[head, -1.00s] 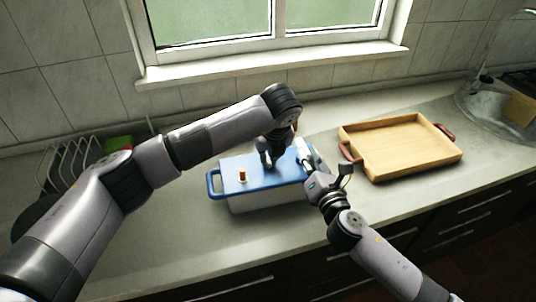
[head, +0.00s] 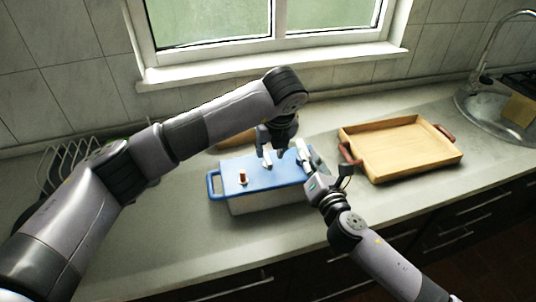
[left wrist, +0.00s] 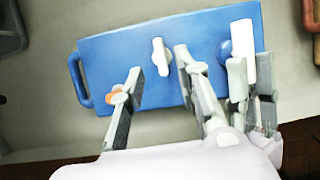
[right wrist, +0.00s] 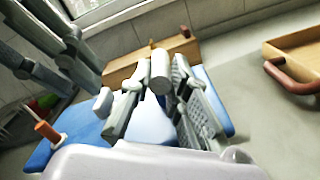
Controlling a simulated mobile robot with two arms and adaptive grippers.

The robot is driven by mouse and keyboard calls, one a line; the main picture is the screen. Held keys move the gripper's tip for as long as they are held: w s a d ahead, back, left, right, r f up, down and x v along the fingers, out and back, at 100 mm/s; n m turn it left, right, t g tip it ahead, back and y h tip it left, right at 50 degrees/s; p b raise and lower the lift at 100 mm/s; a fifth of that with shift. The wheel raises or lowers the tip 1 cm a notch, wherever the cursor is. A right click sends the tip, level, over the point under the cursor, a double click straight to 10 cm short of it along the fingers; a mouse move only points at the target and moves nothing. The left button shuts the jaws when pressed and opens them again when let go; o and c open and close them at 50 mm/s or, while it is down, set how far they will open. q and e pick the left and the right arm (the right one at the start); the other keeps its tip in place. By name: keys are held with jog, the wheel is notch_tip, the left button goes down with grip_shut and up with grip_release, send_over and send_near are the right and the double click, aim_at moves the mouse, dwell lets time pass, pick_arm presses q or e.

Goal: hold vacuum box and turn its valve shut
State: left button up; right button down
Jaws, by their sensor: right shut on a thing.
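The vacuum box (head: 270,202) stands on the counter with a blue lid (left wrist: 110,62), a pale body and a blue side handle (head: 213,184). A white valve (left wrist: 160,56) stands up from the lid; it also shows in the head view (head: 267,159). An orange-topped peg (head: 242,177) is further left on the lid. My left gripper (left wrist: 158,62) is open and empty above the lid, its fingers on either side of the valve in its wrist view. Contact cannot be told. My right gripper (right wrist: 158,95) is shut on the white handle (right wrist: 160,72) at the lid's right end.
A wooden tray (head: 400,147) with dark red handles stands to the right. A wooden thing (right wrist: 150,60) is behind the box. A dish rack (head: 65,165) is at the left and a sink (head: 490,110) at the far right. The front counter is clear.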

pick_arm(q)
jog(key=a+v, duration=0.1)
jog(key=v, duration=0.6)
jog(key=shift+d, duration=0.45)
jog(key=shift+r, duration=0.1)
pick_arm(e)
jog(key=c, duration=1.4)
grip_release()
jog(key=shift+c, duration=0.2)
jog(key=v, duration=1.2)
pick_arm(q)
notch_tip(320, 180, up, 6)
jog(key=p, duration=0.6)
jog(key=shift+r, duration=0.25)
pick_arm(e)
notch_tip(320, 180, up, 6)
